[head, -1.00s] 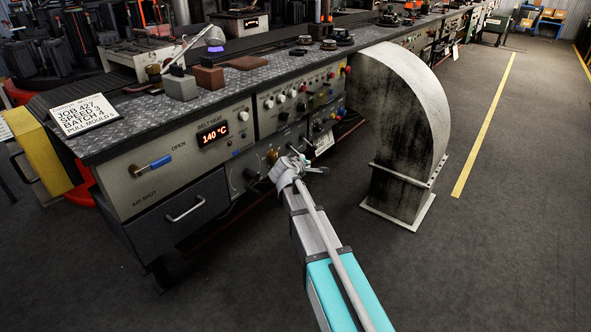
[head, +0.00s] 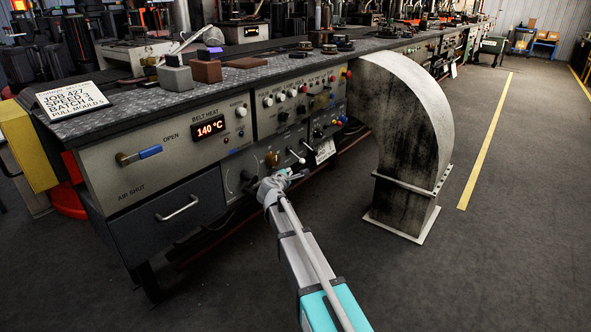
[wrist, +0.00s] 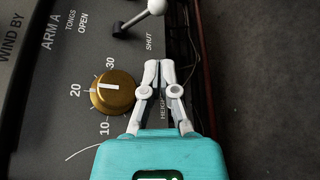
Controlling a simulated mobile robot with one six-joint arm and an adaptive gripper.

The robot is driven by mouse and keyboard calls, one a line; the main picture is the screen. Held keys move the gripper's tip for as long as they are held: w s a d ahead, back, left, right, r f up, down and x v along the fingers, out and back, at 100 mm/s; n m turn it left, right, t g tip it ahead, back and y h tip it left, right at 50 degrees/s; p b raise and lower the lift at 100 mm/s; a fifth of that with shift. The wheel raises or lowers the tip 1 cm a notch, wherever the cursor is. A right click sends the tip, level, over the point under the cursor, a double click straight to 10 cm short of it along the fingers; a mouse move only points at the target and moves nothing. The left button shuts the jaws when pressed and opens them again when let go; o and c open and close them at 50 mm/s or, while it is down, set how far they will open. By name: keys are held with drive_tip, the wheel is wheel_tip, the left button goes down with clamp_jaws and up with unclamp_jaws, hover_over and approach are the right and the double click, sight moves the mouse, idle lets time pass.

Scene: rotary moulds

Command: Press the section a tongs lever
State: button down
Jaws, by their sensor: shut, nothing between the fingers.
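In the head view a small pale-tipped lever (head: 297,157) on the lower panel looks like the same one. My gripper (wrist: 158,64) is shut and empty. Its fingertips are below the lever in the wrist view, apart from it, beside a brass dial knob (wrist: 112,91). In the head view my gripper (head: 287,175) is in front of the lower panel.
The bench front (head: 120,170) carries more knobs and an air lever (head: 140,155) at left. A drawer handle (head: 178,208) sticks out below. A large grey duct (head: 410,130) stands close on the right. The floor in front is clear.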

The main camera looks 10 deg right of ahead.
drive_tip(key=shift+w, duration=0.1)
idle(0.3)
drive_tip(key=b+x, duration=0.2)
drive_tip(key=x, duration=0.7)
drive_tip(key=shift+w, duration=0.35)
drive_tip(key=shift+a, duration=0.1)
idle(0.4)
